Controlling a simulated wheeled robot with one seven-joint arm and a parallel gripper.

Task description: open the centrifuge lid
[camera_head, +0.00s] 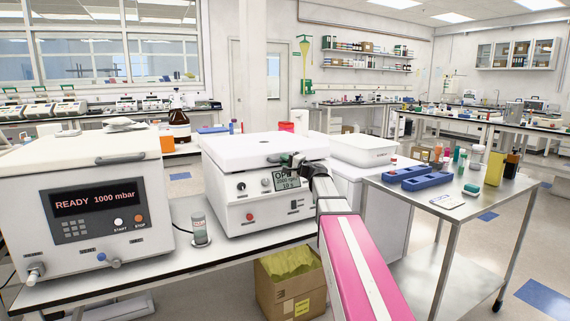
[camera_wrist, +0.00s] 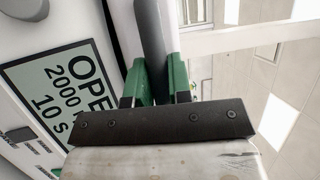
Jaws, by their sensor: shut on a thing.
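The centrifuge (camera_head: 250,196) is a white box in the middle of the head view, with a knob, a small display and a red button on its front. Its white lid (camera_head: 262,148) lies flat over the top, with a grey handle (camera_head: 285,158) at the front edge. My gripper (camera_head: 294,162) is at this handle, at the front right of the lid. In the wrist view, the green fingers (camera_wrist: 155,82) are shut on the grey handle bar (camera_wrist: 151,40). The display (camera_wrist: 62,95) reads "OPE", 2000 and 10 s, partly cut off.
A white vacuum unit (camera_head: 85,205) reading READY 1000 mbar stands left. A steel cart (camera_head: 440,205) with blue racks is on the right. A cardboard box (camera_head: 290,283) sits below the bench.

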